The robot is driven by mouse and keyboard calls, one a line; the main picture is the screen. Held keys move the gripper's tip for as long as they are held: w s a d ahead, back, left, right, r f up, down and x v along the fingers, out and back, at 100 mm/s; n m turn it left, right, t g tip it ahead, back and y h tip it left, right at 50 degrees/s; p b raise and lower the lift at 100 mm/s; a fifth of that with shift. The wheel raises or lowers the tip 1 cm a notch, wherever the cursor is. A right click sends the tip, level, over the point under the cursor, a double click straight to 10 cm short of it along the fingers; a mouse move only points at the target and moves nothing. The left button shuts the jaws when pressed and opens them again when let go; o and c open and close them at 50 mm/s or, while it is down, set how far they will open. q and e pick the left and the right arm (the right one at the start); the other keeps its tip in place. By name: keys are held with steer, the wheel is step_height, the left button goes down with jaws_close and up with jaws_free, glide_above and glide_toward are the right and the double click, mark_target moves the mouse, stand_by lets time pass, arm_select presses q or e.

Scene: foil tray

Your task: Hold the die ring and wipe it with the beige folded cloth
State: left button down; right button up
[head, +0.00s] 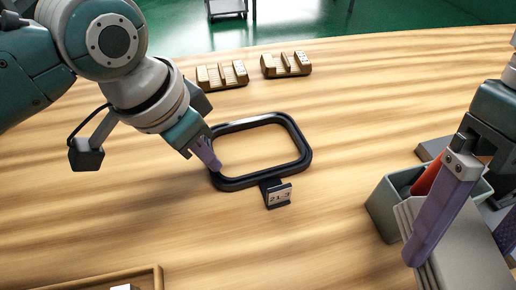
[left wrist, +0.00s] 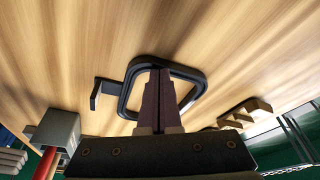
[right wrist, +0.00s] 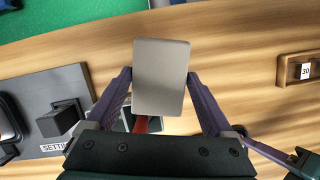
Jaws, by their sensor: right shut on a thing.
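The die ring (head: 298,135) is a black rounded rectangular frame lying on the table, with a tag reading 21-3 at its near side. It also shows in the left wrist view (left wrist: 190,100). My left gripper (head: 215,165) is at the ring's left bar. Its fingers (left wrist: 160,72) are close together there; whether they clasp the bar is unclear. The beige folded cloth (head: 470,262) is a flat layered block, grey-beige here. My right gripper (right wrist: 160,82) is shut on it, one finger on each side, above the grey-green bin. The cloth shows in the right wrist view (right wrist: 160,60).
A grey-green bin (head: 381,207) with a red-handled item stands at right, below the right gripper. Two wooden slotted holders (head: 222,75) (head: 286,64) stand behind the ring. A wooden tray edge (head: 158,278) shows at the front left. The table between ring and bin is clear.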

arm_select(q)
steer(key=shift+r, duration=0.1)
arm_select(e)
steer(key=shift+r, duration=0.1)
arm_select(q)
step_height(320, 180, up, 6)
steer(key=p, duration=0.7)
arm_select(e)
step_height(320, 180, up, 7)
steer(key=shift+r, duration=0.1)
arm_select(q)
steer(key=p+v, duration=0.2)
steer(key=v, duration=1)
arm_select(e)
step_height(320, 180, up, 2)
steer(key=shift+r, duration=0.1)
arm_select(q)
steer(key=shift+s+p, duration=0.1)
steer(key=shift+p, duration=0.2)
